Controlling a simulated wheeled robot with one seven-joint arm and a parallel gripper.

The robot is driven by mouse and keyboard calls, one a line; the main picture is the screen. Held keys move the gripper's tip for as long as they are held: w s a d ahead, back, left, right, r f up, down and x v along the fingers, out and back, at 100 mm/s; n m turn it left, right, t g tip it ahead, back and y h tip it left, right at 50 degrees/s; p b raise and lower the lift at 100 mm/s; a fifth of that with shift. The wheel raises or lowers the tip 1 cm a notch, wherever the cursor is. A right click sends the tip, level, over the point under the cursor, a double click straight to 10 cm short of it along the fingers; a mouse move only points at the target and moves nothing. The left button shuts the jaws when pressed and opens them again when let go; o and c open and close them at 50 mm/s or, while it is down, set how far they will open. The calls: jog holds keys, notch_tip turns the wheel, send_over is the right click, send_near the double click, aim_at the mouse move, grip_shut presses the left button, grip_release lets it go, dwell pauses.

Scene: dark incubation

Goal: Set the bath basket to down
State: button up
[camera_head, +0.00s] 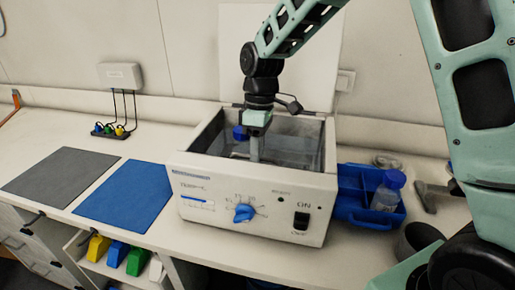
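A white water bath (190,170) stands on the bench in the middle of the head view, its top open. My gripper (254,152) points down into the bath opening from above, near its middle. The fingers look narrow and close together, but I cannot make out the gap or whether they hold anything. The basket cannot be told apart clearly inside the grey, glassy interior. A small blue object (239,132) shows inside the bath, just left of my gripper. The front panel has a blue dial (243,212) and a black ON/OFF switch (301,221).
A white panel stands upright behind the bath. A blue caddy (357,205) with a blue-capped bottle (387,191) is at the right. A blue mat (128,193) and a grey mat (60,176) lie at left.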

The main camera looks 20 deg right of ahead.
notch_tip(320, 180, up, 17)
jog(key=w+d+b, duration=0.2)
jog(key=shift+w, duration=0.4)
dwell(0.3)
jog(key=s+a+f+m, duration=0.1)
jog(key=s+a+f, duration=0.35)
jog(key=s, duration=0.25)
jog(key=s+a+f, duration=0.3)
jog(key=s+a, duration=0.2)
jog(key=s, duration=0.1)
jog(key=s+f+m+t, duration=0.1)
jog(key=s+f, duration=0.3)
jog(key=s, duration=0.4)
jog(key=s+f+m, duration=0.1)
jog(key=s+f, duration=0.4)
jog(key=s, duration=0.3)
jog(key=shift+s+d+t+h, duration=0.25)
jog(key=shift+d+t+h, duration=0.05)
jog(key=shift+d+t, duration=0.1)
jog(key=shift+a, duration=0.1)
